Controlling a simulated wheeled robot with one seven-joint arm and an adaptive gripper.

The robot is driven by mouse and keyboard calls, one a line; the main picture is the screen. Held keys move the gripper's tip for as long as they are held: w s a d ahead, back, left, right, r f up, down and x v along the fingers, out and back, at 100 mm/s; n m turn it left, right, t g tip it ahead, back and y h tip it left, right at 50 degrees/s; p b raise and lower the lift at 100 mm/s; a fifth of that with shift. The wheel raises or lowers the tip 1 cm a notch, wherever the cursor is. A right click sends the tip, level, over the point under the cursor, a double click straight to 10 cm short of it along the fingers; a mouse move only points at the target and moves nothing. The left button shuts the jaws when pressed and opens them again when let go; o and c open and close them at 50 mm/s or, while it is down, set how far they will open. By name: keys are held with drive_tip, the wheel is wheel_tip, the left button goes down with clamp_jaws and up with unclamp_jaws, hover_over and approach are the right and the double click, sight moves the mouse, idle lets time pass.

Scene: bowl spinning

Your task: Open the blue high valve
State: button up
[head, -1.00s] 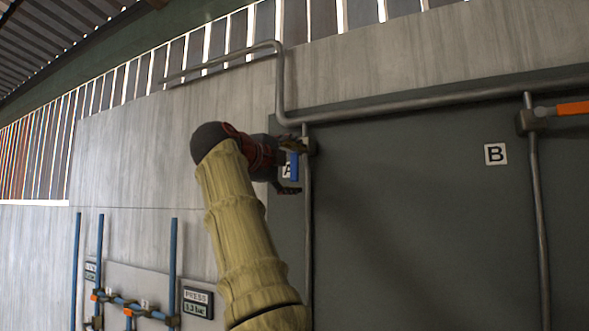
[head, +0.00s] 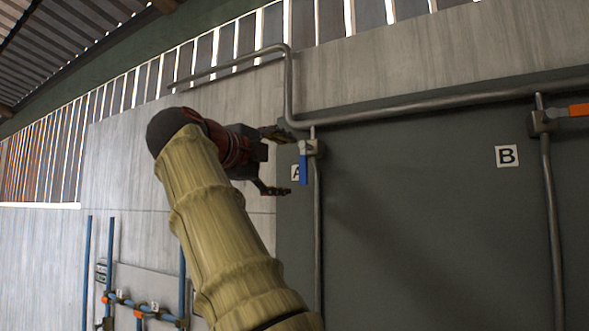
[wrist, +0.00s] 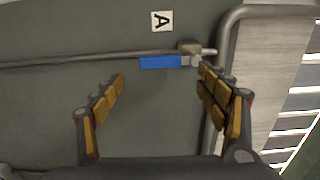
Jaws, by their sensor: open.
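The blue valve handle (head: 303,168) hangs straight down from its valve body (head: 311,147) on a vertical grey pipe beside the A label (head: 295,173). In the wrist view the blue handle (wrist: 160,62) lies along the pipe, ahead of the fingers, with the valve body (wrist: 190,50) at its right end. My gripper (head: 282,162) is open and empty, just left of the handle in the head view, and appears apart from it. In the wrist view my gripper (wrist: 163,82) has its fingers spread wide, with the handle beyond and between them.
A horizontal pipe (head: 430,107) runs above the dark panel. An orange handle (head: 579,110) sits at the right, near the B label (head: 507,156). Blue pipes (head: 87,270) with small orange valves stand at the lower left.

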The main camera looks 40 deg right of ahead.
drive_tip(key=shift+v, duration=1.25)
